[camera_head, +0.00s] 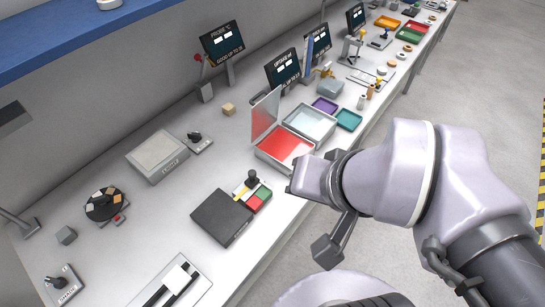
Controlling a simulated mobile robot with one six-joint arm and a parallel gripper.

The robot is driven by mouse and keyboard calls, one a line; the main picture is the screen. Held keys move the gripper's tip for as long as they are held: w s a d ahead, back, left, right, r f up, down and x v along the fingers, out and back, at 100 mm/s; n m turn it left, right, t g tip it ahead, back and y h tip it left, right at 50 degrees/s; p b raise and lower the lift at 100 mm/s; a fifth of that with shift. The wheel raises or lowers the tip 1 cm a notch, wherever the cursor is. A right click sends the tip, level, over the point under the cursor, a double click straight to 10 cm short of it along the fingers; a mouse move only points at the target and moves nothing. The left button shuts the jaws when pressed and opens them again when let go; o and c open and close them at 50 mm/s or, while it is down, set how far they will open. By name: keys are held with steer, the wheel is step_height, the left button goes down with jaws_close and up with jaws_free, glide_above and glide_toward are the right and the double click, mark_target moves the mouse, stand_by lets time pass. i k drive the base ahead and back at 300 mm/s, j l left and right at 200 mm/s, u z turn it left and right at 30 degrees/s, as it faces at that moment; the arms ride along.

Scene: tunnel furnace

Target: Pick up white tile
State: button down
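A white square tile (177,279) lies on a pale plate with dark rails at the bottom edge of the view. Another small white piece (240,190) sits beside yellow, red and green ones, next to a flat black box (222,217). I cannot tell which of the two is the task's tile. My gripper (327,251) shows as a dark part below my wrist, at the table's front edge, right of the black box and apart from both white pieces. Its fingers are not clear enough to show whether it is open, and I see nothing held.
An open case with a red inside (285,146) stands left of my wrist. A grey box (157,156) and a black round dish (104,204) with small blocks are further left. Dark screens (222,43) line the back.

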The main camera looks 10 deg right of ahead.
mark_target(176, 279)
steer(key=k+j+u, duration=0.15)
steer(key=u, duration=0.15)
steer(key=k+j+u, duration=0.1)
steer(key=j+u, duration=0.2)
steer(key=k+j+u, duration=0.1)
steer(key=j+u, duration=0.2)
steer(key=i+l+u, duration=0.1)
steer(key=l+u, duration=0.55)
steer(key=u, duration=0.2)
steer(key=j+z, duration=0.4)
steer(key=j, duration=0.4)
steer(key=i, duration=0.05)
